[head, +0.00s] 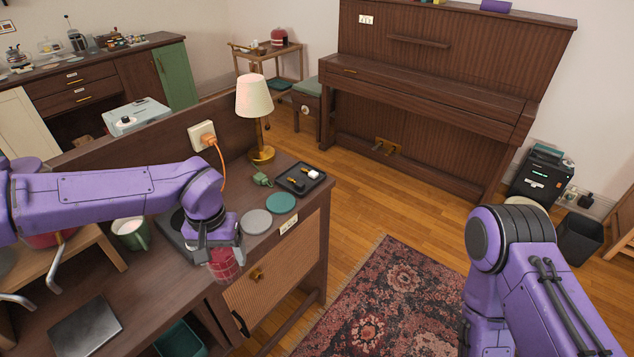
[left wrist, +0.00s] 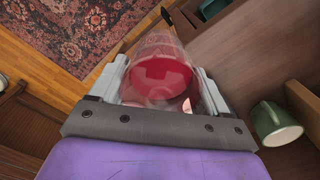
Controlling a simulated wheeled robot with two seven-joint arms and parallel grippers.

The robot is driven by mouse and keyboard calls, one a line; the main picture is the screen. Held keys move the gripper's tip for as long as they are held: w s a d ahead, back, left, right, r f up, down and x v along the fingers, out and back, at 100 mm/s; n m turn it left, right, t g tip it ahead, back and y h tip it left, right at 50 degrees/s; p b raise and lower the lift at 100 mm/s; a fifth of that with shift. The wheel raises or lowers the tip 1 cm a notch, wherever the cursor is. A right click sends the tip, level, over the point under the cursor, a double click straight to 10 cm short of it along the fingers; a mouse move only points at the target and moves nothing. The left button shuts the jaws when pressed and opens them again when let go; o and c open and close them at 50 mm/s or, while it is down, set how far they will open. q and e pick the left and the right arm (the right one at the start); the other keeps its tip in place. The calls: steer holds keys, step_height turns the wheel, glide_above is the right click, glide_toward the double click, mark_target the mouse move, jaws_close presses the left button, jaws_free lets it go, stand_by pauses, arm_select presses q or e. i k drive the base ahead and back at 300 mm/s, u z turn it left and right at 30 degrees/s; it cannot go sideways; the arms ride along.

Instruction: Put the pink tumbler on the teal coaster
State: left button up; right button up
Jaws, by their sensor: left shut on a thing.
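The pink tumbler (head: 223,264) is see-through and held in my left gripper (head: 220,256), near the front edge of the desk. In the left wrist view the tumbler (left wrist: 162,72) sits between the two fingers of my left gripper (left wrist: 162,90), which is shut on it. The teal coaster (head: 281,203) lies flat and bare on the desk, behind and to the right of the tumbler. A grey coaster (head: 256,221) lies beside it, nearer to the gripper. My right arm shows at the right, but its gripper is out of view.
A black tray (head: 300,190) with small items, a small green object (head: 262,180) and a lamp (head: 255,105) stand beyond the coasters. A green mug (head: 131,234) stands left of my left gripper. A dark flat slab (head: 86,328) lies at the front left.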

mark_target(280, 201)
steer(key=z, duration=0.1)
steer(key=i, duration=0.9)
steer(key=u, duration=0.05)
